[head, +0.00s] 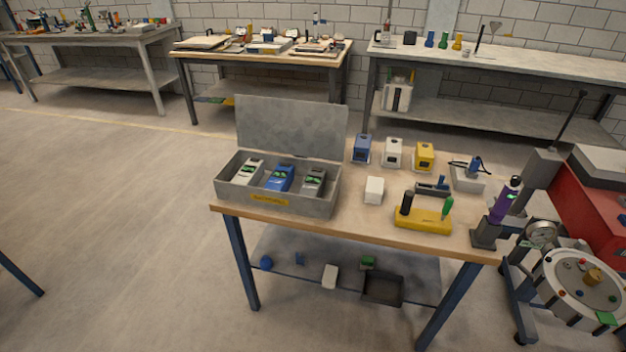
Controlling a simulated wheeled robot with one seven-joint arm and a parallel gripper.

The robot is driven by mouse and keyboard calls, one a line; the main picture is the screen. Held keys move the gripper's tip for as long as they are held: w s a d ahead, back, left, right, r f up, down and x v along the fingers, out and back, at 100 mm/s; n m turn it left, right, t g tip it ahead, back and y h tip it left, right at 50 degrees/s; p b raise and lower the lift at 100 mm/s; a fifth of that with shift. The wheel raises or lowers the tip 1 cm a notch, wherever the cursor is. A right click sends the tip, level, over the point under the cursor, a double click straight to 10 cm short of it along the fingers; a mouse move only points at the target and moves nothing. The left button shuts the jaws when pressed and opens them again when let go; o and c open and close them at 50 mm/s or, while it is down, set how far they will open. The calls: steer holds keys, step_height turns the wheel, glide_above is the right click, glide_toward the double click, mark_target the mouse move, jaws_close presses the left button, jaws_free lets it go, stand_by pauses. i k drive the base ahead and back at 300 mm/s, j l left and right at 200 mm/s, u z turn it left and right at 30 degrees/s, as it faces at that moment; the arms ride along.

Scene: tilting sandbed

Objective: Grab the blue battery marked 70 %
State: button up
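An open grey metal box (232,197) with its lid (290,125) raised stands on the left part of the wooden-topped table (350,226). Three battery-like blocks lie in it in a row: a pale one (248,171) on the left, a blue one (279,178) in the middle and a grey one (314,181) on the right. Each has a small green patch on top; any charge mark is too small to read. Another blue block (362,149), upright with a dark front, stands behind the box's right side. My gripper is not in view.
White (393,152) and yellow (424,156) upright blocks, a small white block (374,190), a yellow tool holder (423,220) and a purple tool (503,203) occupy the table's right. A red machine (590,205) stands right. Open floor (120,230) lies left.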

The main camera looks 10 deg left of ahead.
mark_target(280, 179)
steer(key=i+j, duration=0.2)
steer(key=j, duration=0.15)
steer(key=i+j, duration=0.15)
steer(key=j, duration=0.2)
steer(key=i+j, duration=0.2)
steer(key=j, duration=0.15)
steer(key=i+j+z, duration=0.1)
steer(key=i+j, duration=0.25)
steer(key=j, duration=0.35)
